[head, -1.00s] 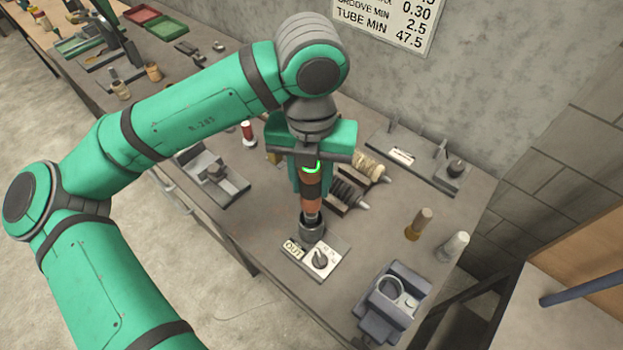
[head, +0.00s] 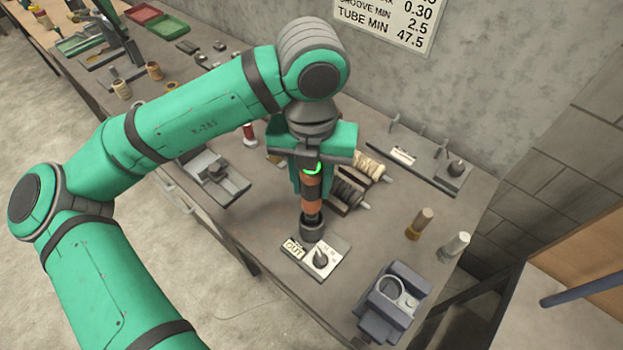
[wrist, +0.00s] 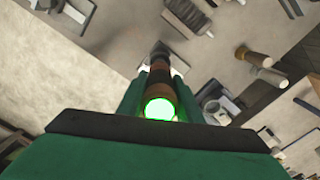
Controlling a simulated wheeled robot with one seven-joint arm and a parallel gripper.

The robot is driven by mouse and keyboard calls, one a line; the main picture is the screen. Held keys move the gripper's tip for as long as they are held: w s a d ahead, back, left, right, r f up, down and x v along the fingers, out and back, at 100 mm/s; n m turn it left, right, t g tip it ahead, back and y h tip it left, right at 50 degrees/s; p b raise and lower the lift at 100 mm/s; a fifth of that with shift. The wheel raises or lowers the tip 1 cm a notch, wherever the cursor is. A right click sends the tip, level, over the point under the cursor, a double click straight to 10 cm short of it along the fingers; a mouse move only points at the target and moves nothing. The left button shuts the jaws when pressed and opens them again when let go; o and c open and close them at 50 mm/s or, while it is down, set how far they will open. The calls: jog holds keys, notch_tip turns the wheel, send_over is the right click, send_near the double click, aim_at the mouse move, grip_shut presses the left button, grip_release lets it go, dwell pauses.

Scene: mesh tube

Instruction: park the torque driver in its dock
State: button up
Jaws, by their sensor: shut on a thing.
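The torque driver (head: 311,190) is an upright tool with an orange and black body and a glowing green ring at its top. My gripper (head: 311,172) points down and is shut on its upper part. The dock (head: 312,231) is a dark round cup at the back of a pale plate (head: 325,262) with an "OUT" label and a dial. The driver's lower end is at the cup's mouth and appears to be inside it; how deep is hidden. In the wrist view the driver (wrist: 158,82) runs away from my gripper, its green top (wrist: 159,108) nearest.
Dark and pale spools (head: 350,190) lie just right of the driver. A grey fixture (head: 215,175) stands left, a blue-grey holder (head: 392,303) front right. Two small upright cylinders (head: 419,223) (head: 453,246) stand at right. A rack (head: 420,155) lies along the wall.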

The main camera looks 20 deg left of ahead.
jog(key=shift+f, duration=3.5)
dwell(3.8)
jog(key=o, duration=1.4)
jog(key=shift+c, duration=0.2)
